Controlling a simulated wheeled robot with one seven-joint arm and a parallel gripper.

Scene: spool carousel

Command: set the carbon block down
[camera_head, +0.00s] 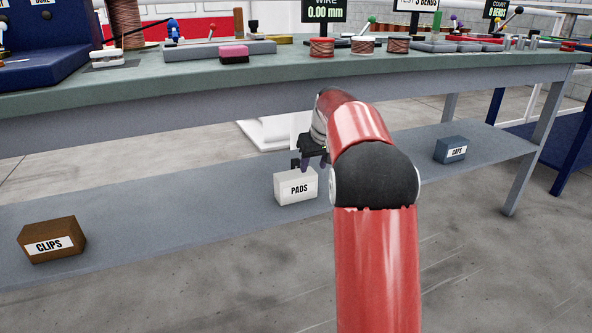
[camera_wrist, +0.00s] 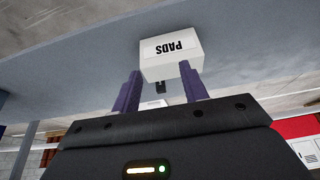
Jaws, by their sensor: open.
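A small black block (camera_head: 295,163), which looks like the carbon block, stands at the top of the white PADS box (camera_head: 296,186) on the lower shelf. In the wrist view, which is upside down, the black block (camera_wrist: 161,87) shows between my two spread fingers (camera_wrist: 160,90), with a gap on each side. The PADS box (camera_wrist: 171,52) lies just beyond it. My gripper is open and holds nothing. Whether the block fully rests on the box I cannot tell for sure.
The lower shelf (camera_head: 140,215) also bears a brown CLIPS box (camera_head: 52,239) at the left and a blue-grey CAPS box (camera_head: 451,149) at the right. The shelf between the boxes is clear. The green worktop (camera_head: 250,77), with spools and tools, overhangs the shelf.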

